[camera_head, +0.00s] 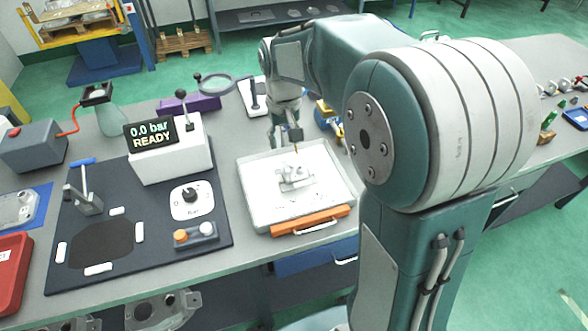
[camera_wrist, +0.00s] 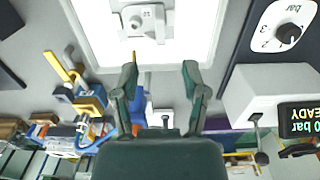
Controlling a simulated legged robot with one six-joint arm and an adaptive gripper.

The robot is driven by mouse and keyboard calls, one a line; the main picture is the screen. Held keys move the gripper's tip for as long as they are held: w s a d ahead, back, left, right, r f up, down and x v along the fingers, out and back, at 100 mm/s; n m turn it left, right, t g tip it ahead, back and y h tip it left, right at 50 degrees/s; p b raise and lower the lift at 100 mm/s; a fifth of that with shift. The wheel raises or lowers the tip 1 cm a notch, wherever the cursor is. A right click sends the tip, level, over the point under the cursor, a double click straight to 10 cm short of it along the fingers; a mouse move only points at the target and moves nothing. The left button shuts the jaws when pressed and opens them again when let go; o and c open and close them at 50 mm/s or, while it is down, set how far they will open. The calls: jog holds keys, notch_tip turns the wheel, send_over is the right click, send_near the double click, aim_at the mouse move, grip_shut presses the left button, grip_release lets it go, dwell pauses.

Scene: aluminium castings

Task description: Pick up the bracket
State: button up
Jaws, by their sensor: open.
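The bracket (camera_head: 293,176), a pale grey casting with an upright part, sits in a shallow white tray (camera_head: 262,214) on the workbench. In the wrist view the bracket (camera_wrist: 145,22) shows at the top, against the bright tray floor. My gripper (camera_head: 286,140) is over the back edge of the tray, behind the bracket and apart from it. In the wrist view my gripper (camera_wrist: 160,74) has its two dark green fingers spread with nothing between them.
Left of the tray stand a white display unit (camera_head: 172,160) reading "0.0 bar READY" and a dial (camera_head: 190,201).

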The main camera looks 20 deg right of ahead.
aim_at(285, 164)
jog(key=f, duration=0.4)
jog(key=shift+a+f, duration=0.25)
jog(key=shift+a, duration=0.1)
jog(key=f, duration=0.5)
jog(key=shift+d, duration=0.3)
grip_shut()
